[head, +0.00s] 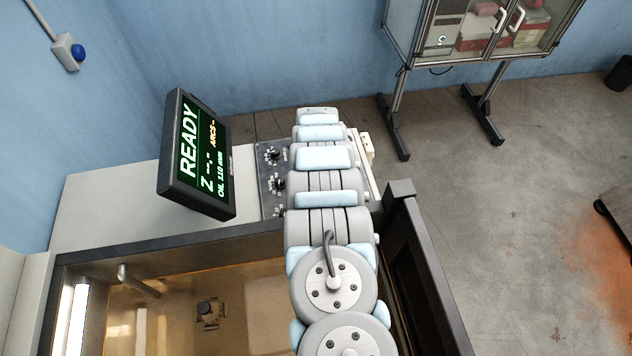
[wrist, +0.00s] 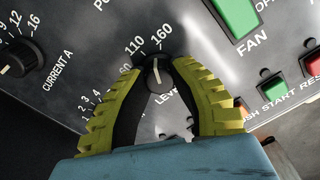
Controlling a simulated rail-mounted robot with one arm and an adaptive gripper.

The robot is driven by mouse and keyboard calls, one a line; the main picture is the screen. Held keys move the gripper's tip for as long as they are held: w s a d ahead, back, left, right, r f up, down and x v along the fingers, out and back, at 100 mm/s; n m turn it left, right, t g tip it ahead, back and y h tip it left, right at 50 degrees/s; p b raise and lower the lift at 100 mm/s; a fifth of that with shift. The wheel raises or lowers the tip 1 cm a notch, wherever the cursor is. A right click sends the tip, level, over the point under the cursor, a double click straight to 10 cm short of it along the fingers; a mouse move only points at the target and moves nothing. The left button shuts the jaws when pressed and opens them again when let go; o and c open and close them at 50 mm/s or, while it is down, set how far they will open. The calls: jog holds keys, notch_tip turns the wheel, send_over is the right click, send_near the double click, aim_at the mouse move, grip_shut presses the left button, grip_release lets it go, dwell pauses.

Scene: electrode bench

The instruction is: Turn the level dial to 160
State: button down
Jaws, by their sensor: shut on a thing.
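The level dial (wrist: 152,74) is a black knob with a white pointer line, seen in the wrist view between printed marks 110 and 160. The pointer points up in the picture, roughly between these two marks; its exact setting is hard to read. My gripper (wrist: 154,78) has yellow-green ribbed fingers with dark inner pads, one on each side of the knob, shut on it. In the head view my arm hides the dial and the gripper. The display (head: 200,155) there reads READY and OIL 110 mm.
The current dial (wrist: 22,60) is left of my gripper in the wrist view. A green fan button (wrist: 236,15) and a red button (wrist: 312,62) are on the right. In the head view, an oil tank (head: 160,320) lies in front of the control panel (head: 268,200).

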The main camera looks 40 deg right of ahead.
jog(key=shift+f+m+b, duration=0.15)
jog(key=shift+m+b, duration=0.6)
jog(key=shift+m, duration=0.95)
jog(key=c, duration=0.8)
grip_release()
jog(key=shift+r, duration=0.25)
jog(key=shift+r, duration=0.6)
notch_tip(320, 180, up, 11)
jog(key=shift+f, duration=0.2)
